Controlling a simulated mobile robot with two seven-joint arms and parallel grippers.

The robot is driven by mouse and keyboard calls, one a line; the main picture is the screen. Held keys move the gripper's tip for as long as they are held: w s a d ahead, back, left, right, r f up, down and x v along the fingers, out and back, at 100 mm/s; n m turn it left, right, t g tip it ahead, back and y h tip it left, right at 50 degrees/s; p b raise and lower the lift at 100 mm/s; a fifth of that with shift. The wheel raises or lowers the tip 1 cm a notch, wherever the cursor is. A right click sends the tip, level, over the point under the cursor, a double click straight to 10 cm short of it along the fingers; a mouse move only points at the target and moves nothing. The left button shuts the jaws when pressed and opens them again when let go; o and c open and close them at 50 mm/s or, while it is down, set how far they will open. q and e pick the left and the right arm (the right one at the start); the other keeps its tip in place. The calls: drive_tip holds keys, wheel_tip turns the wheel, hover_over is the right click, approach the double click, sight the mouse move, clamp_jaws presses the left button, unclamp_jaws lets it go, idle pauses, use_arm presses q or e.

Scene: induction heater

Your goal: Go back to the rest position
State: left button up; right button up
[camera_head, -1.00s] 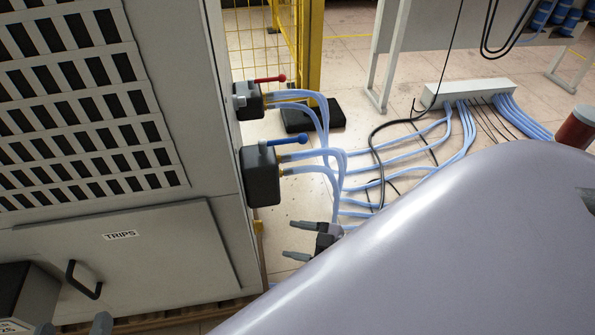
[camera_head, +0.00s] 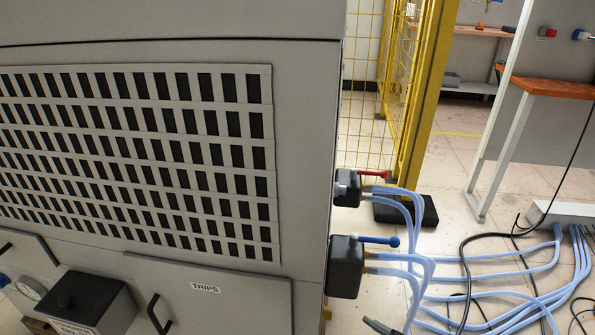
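The induction heater cabinet (camera_head: 305,130) fills the left and middle of the view, with a slotted vent grille and a panel marked TRIPS (camera_head: 225,300). On its right side are two dark valve blocks, the upper with a red lever (camera_head: 372,174) and the lower with a blue lever (camera_head: 380,240). A grey fingertip, seemingly of my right gripper (camera_head: 382,326), shows at the bottom edge below the lower valve block. The rest of that gripper is out of frame, so its opening cannot be seen. My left gripper is not in view.
Blue hoses (camera_head: 425,265) run from the valves across the floor to a white manifold (camera_head: 565,212). A yellow fence post (camera_head: 425,100) stands behind. A black box (camera_head: 128,300) juts out at lower left. Open floor lies between fence and bench (camera_head: 555,87).

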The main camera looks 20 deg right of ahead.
drive_tip(key=s+a+r+m+g+h, duration=0.1)
drive_tip(key=s+r+m+g+h, duration=0.4)
drive_tip(key=s, duration=0.3)
drive_tip(key=s+a+r+m+g+h, duration=0.2)
drive_tip(key=s+r+g, duration=0.3)
drive_tip(key=s+r, duration=0.3)
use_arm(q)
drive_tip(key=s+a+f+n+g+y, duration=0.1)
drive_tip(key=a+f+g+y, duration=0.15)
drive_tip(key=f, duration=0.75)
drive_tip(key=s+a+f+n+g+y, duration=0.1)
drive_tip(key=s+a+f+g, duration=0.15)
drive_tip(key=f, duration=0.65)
use_arm(e)
drive_tip(key=w+a+f+t+y, duration=0.3)
drive_tip(key=w+a+f+t, duration=0.2)
drive_tip(key=w+f+t, duration=0.15)
use_arm(q)
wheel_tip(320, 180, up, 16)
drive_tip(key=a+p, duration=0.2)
drive_tip(key=p, duration=1.8)
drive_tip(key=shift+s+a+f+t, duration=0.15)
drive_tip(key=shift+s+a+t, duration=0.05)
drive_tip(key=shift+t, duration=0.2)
use_arm(e)
wheel_tip(320, 180, up, 16)
drive_tip(key=d+h, duration=0.1)
drive_tip(key=d, duration=0.1)
drive_tip(key=shift+s, duration=0.4)
